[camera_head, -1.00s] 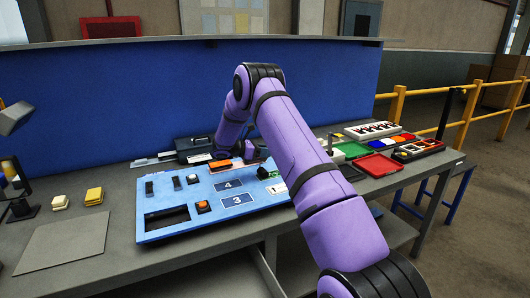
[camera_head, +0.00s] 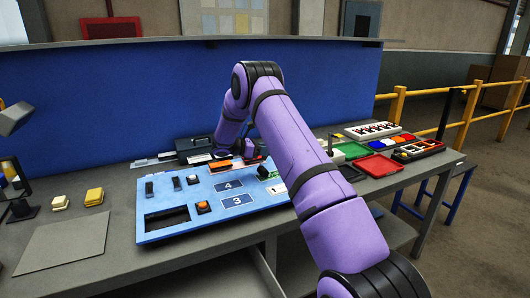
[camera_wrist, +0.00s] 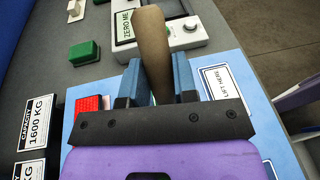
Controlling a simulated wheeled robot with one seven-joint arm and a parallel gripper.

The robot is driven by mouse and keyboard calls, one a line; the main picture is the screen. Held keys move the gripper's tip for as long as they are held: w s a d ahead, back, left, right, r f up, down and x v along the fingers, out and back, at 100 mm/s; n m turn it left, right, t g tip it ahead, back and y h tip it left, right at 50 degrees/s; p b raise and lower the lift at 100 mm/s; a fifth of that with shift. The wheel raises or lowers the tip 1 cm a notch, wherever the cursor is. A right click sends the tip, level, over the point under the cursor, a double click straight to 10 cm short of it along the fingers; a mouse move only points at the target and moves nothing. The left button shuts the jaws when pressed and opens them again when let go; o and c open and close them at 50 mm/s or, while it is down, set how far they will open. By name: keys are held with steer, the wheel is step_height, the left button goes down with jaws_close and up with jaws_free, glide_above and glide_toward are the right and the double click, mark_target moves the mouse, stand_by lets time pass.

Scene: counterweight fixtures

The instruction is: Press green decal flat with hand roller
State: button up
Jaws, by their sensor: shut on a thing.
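My gripper (camera_wrist: 157,62) is shut on a tan wooden handle (camera_wrist: 152,40), seen between its blue fingers in the wrist view. The handle looks like the hand roller's; its roller end is not visible. Beyond it, a green label reading ZERO ME (camera_wrist: 124,25) lies on a pale grey device (camera_wrist: 188,38). I cannot tell whether this label is the green decal or whether it lies flat. The handle overlaps part of the device in the picture; contact cannot be told. In the head view, my arm largely hides the gripper.
The blue panel (camera_head: 160,198) carries numbered plates, switches and an orange button (camera_head: 203,205). A green block (camera_wrist: 83,52) and a red patch (camera_wrist: 90,103) show in the wrist view. Coloured trays, including a red one (camera_head: 378,165), stand right. A grey mat (camera_head: 62,243) lies left.

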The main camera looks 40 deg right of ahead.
steer(key=shift+d, duration=0.2)
steer(key=shift+s+d, duration=0.2)
steer(key=shift+d, duration=0.55)
steer(key=shift+s+d, duration=0.2)
steer(key=shift+d, duration=0.5)
steer(key=shift+f, duration=0.5)
stand_by(1.1)
steer(key=shift+r, duration=0.2)
steer(key=shift+r, duration=0.35)
steer(key=shift+d, duration=0.1)
stand_by(0.3)
steer(key=shift+s+d, duration=0.2)
steer(key=shift+d, duration=0.6)
steer(key=shift+s+d, duration=0.2)
steer(key=shift+d, duration=0.55)
steer(key=shift+f, duration=0.55)
stand_by(0.9)
